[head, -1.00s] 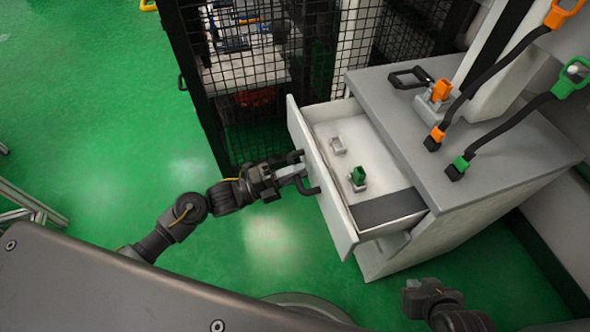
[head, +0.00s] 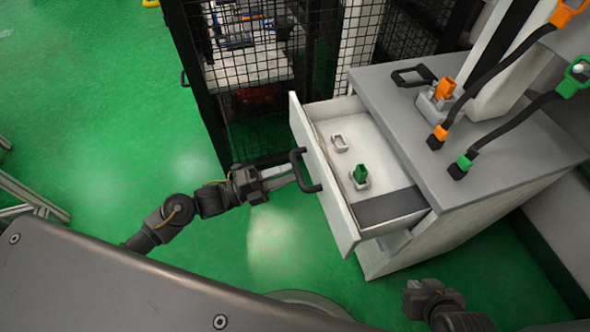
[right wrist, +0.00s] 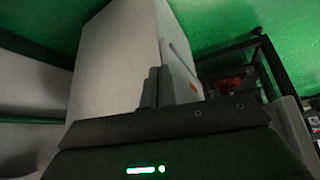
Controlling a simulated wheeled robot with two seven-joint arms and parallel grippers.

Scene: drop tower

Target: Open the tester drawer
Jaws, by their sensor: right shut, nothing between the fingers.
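The tester drawer (head: 342,206) stands pulled out of the grey cabinet (head: 430,225) in the head view, its inside showing. Its dark bar handle (head: 303,170) is on the front face. My left gripper (head: 290,180) is in front of the drawer, its fingertips close to the handle. Whether they touch it, and whether the fingers are apart, I cannot tell. My right gripper (head: 412,291) is shut and empty, low in front of the cabinet and apart from the drawer. Its fingers also show dark in the right wrist view (right wrist: 150,88).
The drawer holds a green-topped piece (head: 360,175), a small pale holder (head: 339,143) and a dark panel. An orange piece (head: 444,88) and two cabled connectors sit on the cabinet top. A black mesh cage (head: 255,90) stands behind.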

